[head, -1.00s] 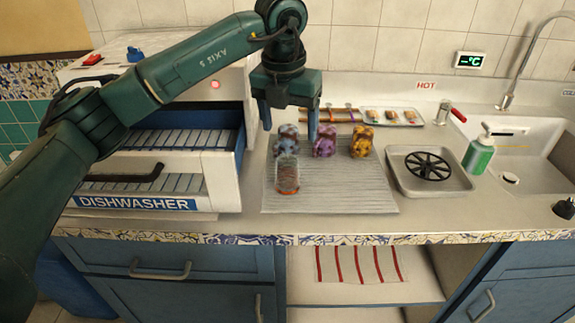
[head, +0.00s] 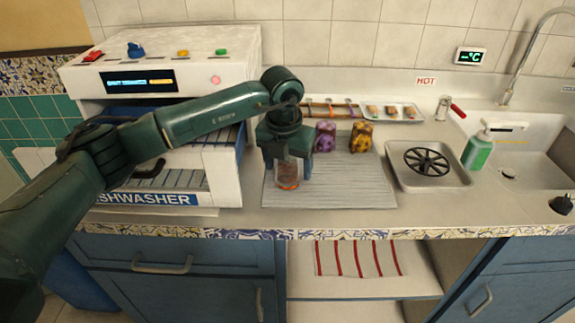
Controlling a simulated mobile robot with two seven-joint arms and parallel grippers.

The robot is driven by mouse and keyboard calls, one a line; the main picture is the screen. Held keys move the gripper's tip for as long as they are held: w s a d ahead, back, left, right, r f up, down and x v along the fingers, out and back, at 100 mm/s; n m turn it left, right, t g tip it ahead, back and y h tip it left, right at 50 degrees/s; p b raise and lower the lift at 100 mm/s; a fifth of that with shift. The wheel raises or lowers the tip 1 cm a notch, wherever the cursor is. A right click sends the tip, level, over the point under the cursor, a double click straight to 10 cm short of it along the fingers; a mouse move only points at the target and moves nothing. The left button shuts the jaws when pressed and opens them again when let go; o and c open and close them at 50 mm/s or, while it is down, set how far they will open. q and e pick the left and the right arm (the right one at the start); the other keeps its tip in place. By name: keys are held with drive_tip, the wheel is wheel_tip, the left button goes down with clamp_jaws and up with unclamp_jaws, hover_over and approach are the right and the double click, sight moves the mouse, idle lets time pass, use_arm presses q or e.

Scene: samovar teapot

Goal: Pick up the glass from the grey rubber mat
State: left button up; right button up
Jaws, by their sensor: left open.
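The glass (head: 287,184) is clear with a reddish-brown lower part and stands upright on the front left of the grey rubber mat (head: 345,193). My left gripper (head: 287,169) is low over the mat at the glass, pointing down and open. One finger shows on each side of the glass in the head view. I see no finger clearly touching it, and the exact depth between them is hard to tell. My right gripper is not in view.
A purple patterned cup (head: 325,137) and a yellow one (head: 361,137) stand at the mat's back. A sink drainer tray (head: 440,181) and green soap bottle (head: 478,152) are to the right. The dishwasher (head: 222,185) stands close on the left. The mat's right half is clear.

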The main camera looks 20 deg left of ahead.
use_arm(q)
drive_tip(key=shift+c, duration=0.4)
drive_tip(key=c, duration=1)
